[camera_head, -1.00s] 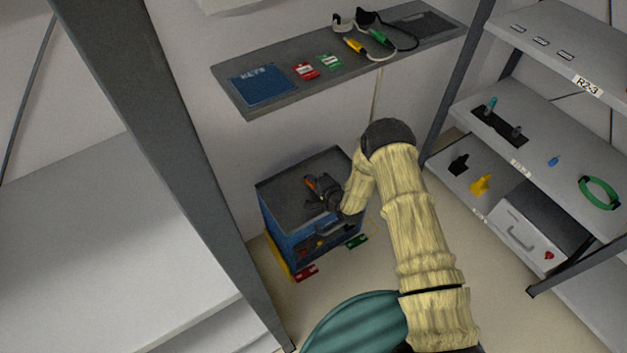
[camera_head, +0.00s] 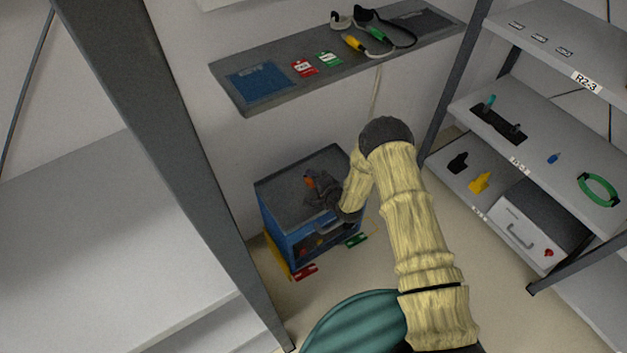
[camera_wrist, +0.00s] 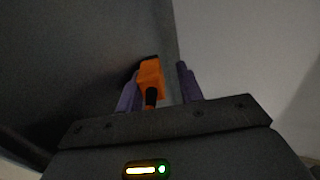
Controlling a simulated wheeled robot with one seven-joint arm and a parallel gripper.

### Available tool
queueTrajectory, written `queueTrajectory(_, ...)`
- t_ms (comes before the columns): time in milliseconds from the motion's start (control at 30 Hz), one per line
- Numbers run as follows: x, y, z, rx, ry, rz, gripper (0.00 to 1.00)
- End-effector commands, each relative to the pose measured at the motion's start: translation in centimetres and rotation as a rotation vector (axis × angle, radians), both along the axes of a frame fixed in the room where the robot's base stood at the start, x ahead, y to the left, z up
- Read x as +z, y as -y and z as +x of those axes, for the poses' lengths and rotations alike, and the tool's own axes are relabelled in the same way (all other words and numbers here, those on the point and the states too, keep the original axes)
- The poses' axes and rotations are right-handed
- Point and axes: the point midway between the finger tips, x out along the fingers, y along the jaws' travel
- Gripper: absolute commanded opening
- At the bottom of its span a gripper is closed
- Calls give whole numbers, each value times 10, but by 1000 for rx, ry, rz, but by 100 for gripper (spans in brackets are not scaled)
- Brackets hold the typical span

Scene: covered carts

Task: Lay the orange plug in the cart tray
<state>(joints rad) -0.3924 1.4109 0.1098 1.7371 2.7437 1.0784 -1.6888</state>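The orange plug (camera_head: 309,181) is at the top of the blue cart, over its dark grey tray (camera_head: 290,187), partly hidden by my gripper (camera_head: 316,185). In the wrist view the plug (camera_wrist: 150,78) has an orange body and a black end towards me. It is between the two purple fingers of my gripper (camera_wrist: 158,88), close to the left finger, with a clear gap to the right finger. My gripper is open around it. Whether the plug rests fully on the tray surface is hard to tell.
The cart (camera_head: 277,229) stands on the floor below a wall shelf (camera_head: 290,88) with cards and cables. Red (camera_head: 305,272) and green (camera_head: 356,240) tags lie by its base. A rack (camera_head: 540,105) stands at right; a grey post (camera_head: 165,165) is at left.

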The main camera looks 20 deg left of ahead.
Motion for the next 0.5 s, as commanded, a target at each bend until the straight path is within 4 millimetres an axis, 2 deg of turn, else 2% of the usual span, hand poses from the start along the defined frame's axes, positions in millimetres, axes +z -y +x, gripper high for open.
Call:
queueTrajectory(33, -32, 13, -13, 1, -43, -50, 46)
queueTrajectory(267, -27, 20, -18, 1, -43, -50, 46)
queueTrajectory(500, -4, 48, -33, -11, -35, -42, 46)
